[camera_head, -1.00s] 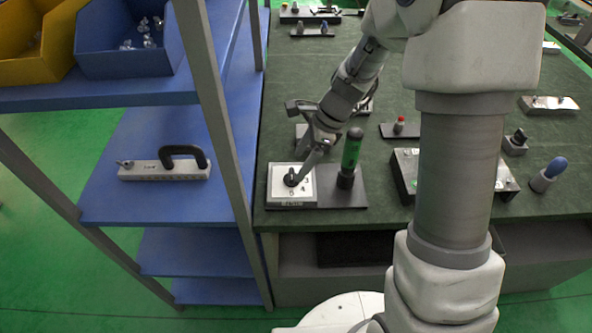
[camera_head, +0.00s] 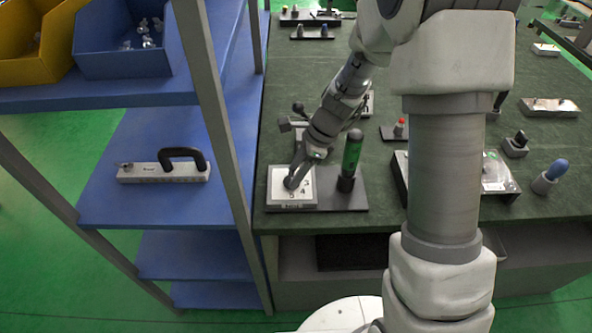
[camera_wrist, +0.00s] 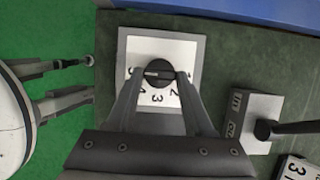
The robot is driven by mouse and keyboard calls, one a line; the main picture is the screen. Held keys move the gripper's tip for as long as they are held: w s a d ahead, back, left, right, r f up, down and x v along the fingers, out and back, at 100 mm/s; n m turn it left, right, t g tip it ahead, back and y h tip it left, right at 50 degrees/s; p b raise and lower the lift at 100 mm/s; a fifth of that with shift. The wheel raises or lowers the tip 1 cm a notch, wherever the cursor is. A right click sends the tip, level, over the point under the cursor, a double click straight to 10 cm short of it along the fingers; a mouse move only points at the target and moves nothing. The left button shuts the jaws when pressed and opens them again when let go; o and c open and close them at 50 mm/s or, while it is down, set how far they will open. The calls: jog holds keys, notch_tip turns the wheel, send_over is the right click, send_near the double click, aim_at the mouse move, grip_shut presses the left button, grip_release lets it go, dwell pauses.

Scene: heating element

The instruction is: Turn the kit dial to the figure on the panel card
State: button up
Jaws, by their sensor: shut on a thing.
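The kit dial is a black round knob (camera_wrist: 158,73) on a white numbered face (camera_head: 279,174), on a grey box at the bench's near left corner. In the wrist view, figures 2, 3 and 4 show around the knob; in the head view, 3, 4 and 5 show. My gripper (camera_head: 291,184) is shut on the knob, with one finger on each side in the wrist view (camera_wrist: 159,76). A pale mark shows on the knob, but its exact aim is unclear.
A blue shelf rack (camera_head: 150,195) with a post stands at left. Several other fixtures occupy the bench's right side.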

grip_shut()
jog(key=shift+n, duration=0.3)
jog(key=n+p, duration=0.1)
jog(key=n+g+p, duration=0.1)
jog(key=n, duration=0.1)
jog(key=shift+w+r+g, duration=0.1)
jog(key=shift+w+g, duration=0.15)
jog(key=shift+g, duration=0.05)
jog(key=n, duration=0.2)
jog(key=n+g+h+p, duration=0.1)
jog(key=n, duration=0.2)
jog(key=shift+w+a, duration=0.15)
jog(key=n, duration=0.2)
jog(key=n+g+h, duration=0.1)
jog(key=n, duration=0.1)
jog(key=shift+w+a+n+g+p, duration=0.2)
jog(key=shift+n+g+p, duration=0.1)
jog(key=shift+p, duration=0.1)
jog(key=shift+a+n+h, duration=0.15)
jog(key=shift+n+h, duration=0.95)
jog(key=shift+n, duration=1.2)
